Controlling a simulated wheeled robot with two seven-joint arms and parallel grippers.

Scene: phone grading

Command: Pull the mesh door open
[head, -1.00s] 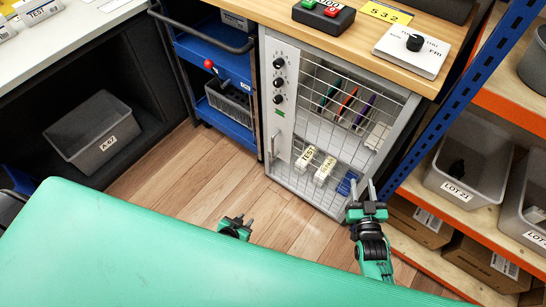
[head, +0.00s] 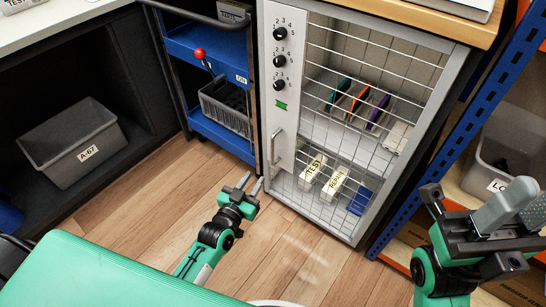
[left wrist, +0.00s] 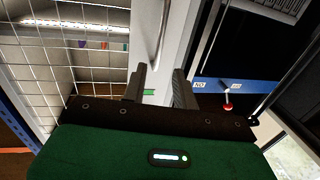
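The mesh door (head: 349,112) is a white wire grid in a grey frame on the cabinet front, and it looks closed. Its upright bar handle (head: 275,147) is on the left side, below the knobs. In the left wrist view the handle (left wrist: 160,30) is a pale vertical bar ahead of the fingertips, with the mesh to its left. My left gripper (head: 251,184) is open and empty, below and left of the handle, not touching it. Its fingers also show apart in the left wrist view (left wrist: 159,87). My right gripper (head: 515,212) is empty at the right, apart from the door; its fingers look parted.
A blue cart (head: 218,134) with a red-knobbed lever (head: 199,54) stands just left of the cabinet. A blue rack post (head: 408,195) is close on the right. White boxes (head: 312,170) and coloured phones show behind the mesh. The wood floor (head: 283,245) before the door is clear.

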